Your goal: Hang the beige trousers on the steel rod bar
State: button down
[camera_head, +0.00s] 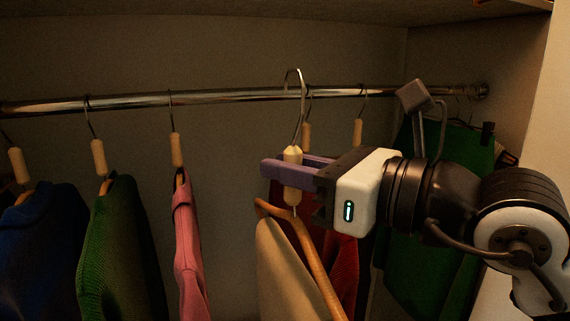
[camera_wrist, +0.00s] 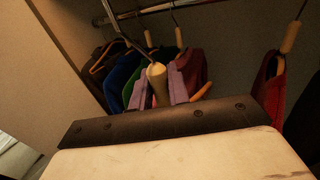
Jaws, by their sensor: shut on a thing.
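My gripper (camera_head: 292,170) is shut on the light wooden neck of a hanger (camera_head: 293,158). The beige trousers (camera_head: 283,268) hang from this hanger's wooden frame, below my gripper. The hanger's metal hook rises upright, and its curved top shows at and slightly above the steel rod bar (camera_head: 225,97). I cannot tell whether the hook is over the bar or in front of it. In the wrist view the hanger neck (camera_wrist: 157,85) stands between the purple fingers, and the bar (camera_wrist: 150,12) runs behind. The lower part of the trousers is out of frame.
Blue (camera_head: 42,240), green (camera_head: 122,245) and pink (camera_head: 187,240) garments hang on the bar at left. Red garments (camera_head: 342,265) hang behind my gripper, and green ones (camera_head: 425,240) at right. The bar has a free stretch between the pink garment and the held hanger.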

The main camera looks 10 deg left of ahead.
jog(key=shift+s+d+b, duration=0.35)
jog(key=shift+s+d, duration=1)
jog(key=shift+s, duration=0.65)
jog(key=shift+s+d+b, duration=0.4)
jog(key=shift+s+d, duration=0.9)
jog(key=shift+s, duration=0.65)
jog(key=shift+s+d+b, duration=0.35)
jog(key=shift+s+d, duration=1)
jog(key=shift+s, duration=0.65)
jog(key=shift+r, duration=0.1)
